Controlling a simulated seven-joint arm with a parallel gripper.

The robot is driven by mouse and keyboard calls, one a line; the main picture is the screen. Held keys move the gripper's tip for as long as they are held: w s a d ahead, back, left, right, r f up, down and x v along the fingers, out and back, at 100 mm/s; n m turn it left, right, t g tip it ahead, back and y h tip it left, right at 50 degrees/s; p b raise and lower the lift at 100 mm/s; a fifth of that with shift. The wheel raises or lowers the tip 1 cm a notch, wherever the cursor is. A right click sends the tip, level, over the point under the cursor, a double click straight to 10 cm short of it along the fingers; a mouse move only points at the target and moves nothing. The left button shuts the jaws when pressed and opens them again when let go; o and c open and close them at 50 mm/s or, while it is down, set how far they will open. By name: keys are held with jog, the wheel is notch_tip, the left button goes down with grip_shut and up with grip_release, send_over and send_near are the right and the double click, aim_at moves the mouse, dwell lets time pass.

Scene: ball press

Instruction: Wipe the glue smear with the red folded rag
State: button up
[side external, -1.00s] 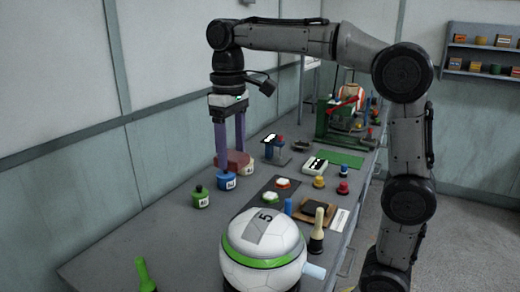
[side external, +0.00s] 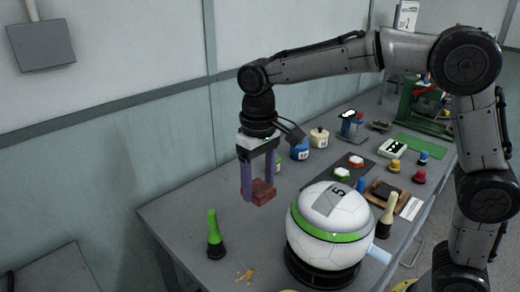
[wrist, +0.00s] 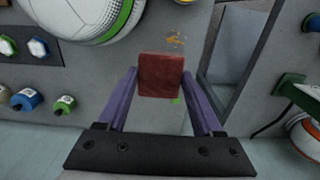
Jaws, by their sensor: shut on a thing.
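The red folded rag (side external: 263,193) is between the purple fingers of my gripper (side external: 260,186), held above the grey bench. The wrist view also shows the rag (wrist: 160,78) clamped between both fingertips of my gripper (wrist: 160,73). The glue smear (side external: 245,275) is a small yellow-orange patch on the bench near its front edge. It also shows in the wrist view (wrist: 176,40), just beyond the rag. The rag and smear look apart.
A ball (side external: 330,220) on a dark stand is right of the smear. A green-handled tool (side external: 213,236) stands to its left. Blue (side external: 299,151) and cream (side external: 319,138) pots stand behind my gripper. The bench between tool and ball is mostly clear.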

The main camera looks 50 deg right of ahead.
send_over(258, 268)
jog(key=f, duration=2.3)
jog(key=shift+d, duration=0.25)
jog(key=shift+a+f, duration=0.4)
jog(key=shift+f, duration=0.25)
jog(key=shift+a, duration=3.75)
jog(key=shift+d, duration=4)
jog(key=shift+d+r, duration=0.15)
jog(key=shift+d, duration=0.05)
notch_tip(258, 268, up, 8)
